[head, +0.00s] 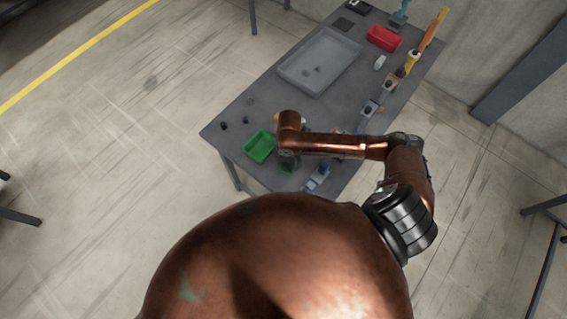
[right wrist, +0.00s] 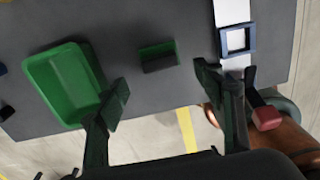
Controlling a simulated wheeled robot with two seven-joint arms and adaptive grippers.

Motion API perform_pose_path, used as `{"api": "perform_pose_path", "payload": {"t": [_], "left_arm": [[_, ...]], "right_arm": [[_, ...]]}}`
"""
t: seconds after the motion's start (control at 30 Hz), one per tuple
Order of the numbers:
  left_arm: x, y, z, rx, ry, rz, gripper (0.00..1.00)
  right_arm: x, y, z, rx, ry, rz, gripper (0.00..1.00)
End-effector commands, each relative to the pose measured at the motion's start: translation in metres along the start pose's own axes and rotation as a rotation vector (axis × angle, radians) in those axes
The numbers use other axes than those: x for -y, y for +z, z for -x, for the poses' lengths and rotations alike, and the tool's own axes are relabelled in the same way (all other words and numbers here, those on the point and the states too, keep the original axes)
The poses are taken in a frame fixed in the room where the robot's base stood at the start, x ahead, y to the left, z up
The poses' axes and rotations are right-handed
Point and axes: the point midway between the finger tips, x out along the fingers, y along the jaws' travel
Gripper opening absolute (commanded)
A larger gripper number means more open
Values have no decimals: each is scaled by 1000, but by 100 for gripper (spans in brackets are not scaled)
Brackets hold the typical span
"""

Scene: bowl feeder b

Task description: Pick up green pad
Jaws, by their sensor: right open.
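The green pad (right wrist: 158,56) is a small block with a green top and a dark side. It lies on the grey table in the right wrist view, near the table edge. My right gripper (right wrist: 163,80) is open, with one finger at each side of the picture's middle. The pad appears beyond the fingertips, roughly between them, and nothing is held. In the head view my right gripper (head: 288,162) hangs over the table's near end and mostly hides that spot. My left gripper is not in view.
A green tray (right wrist: 66,84) lies left of the pad; it also shows in the head view (head: 260,147). A blue square frame on a white piece (right wrist: 238,40) is to the right. A large grey tray (head: 320,60) and red bin (head: 384,38) stand farther back on the table.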

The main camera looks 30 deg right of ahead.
Motion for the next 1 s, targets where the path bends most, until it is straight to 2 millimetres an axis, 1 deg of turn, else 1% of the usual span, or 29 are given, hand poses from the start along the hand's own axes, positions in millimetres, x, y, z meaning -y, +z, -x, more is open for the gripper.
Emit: {"api": "perform_pose_path", "payload": {"t": [0.17,0.3,0.4,0.47,0.6,0.73,0.87,1.0], "left_arm": [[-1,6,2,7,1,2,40],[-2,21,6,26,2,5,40],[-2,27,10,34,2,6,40],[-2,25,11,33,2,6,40],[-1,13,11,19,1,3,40],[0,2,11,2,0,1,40],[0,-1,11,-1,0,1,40],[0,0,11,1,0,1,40]], "right_arm": [[-2,-1,-18,-1,-2,5,62],[-3,-1,-32,0,-3,5,62],[-4,1,-47,-1,-4,3,62],[-5,2,-56,-1,-2,4,62],[-4,2,-71,0,-1,3,62],[-4,3,-74,1,0,3,62],[-4,3,-74,1,0,3,62],[-4,3,-74,1,0,3,53]]}}
